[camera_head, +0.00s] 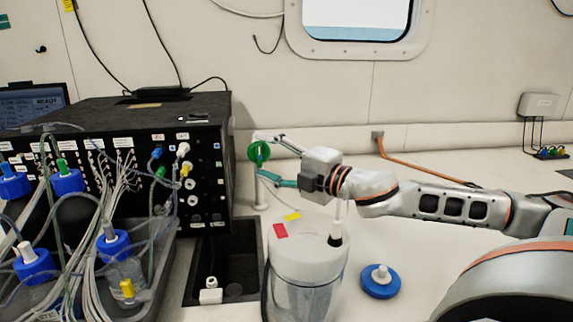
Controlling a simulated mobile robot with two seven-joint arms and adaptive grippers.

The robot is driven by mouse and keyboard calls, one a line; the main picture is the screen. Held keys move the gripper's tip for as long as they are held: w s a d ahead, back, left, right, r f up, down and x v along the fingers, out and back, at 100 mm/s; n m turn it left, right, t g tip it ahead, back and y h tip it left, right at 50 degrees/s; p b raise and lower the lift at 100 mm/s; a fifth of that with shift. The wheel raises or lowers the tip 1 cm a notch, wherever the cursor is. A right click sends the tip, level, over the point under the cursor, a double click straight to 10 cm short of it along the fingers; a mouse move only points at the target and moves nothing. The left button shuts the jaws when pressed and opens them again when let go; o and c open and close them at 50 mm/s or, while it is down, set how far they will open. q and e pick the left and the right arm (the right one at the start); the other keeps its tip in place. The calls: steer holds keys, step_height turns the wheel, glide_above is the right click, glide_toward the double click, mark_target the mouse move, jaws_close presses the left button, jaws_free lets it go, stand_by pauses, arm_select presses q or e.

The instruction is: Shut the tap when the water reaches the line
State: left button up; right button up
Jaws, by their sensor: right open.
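A round green tap handle (259,151) sits at the top of a slim white post (261,191), just right of the black instrument box. My right gripper (263,156) reaches in from the right. Its fingers are open, one above and one below the green handle; whether they touch it I cannot tell. A jar (305,290) with a pale lid stands in front, with red and yellow labels on top. Its lower part looks clear, but I make out no water level or line. My left gripper is not in view.
A black instrument box (170,110) stands left, with tubes and cables leading to blue-capped bottles (115,243). A dark recessed basin (222,287) lies left of the jar. A loose blue cap (380,281) lies to its right. The bench behind the right arm is mostly clear.

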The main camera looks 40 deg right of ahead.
steer(key=shift+s+f, duration=0.1)
steer(key=shift+s, duration=0.5)
steer(key=shift+v, duration=2.15)
steer(key=shift+d, duration=0.1)
steer(key=shift+s, duration=0.1)
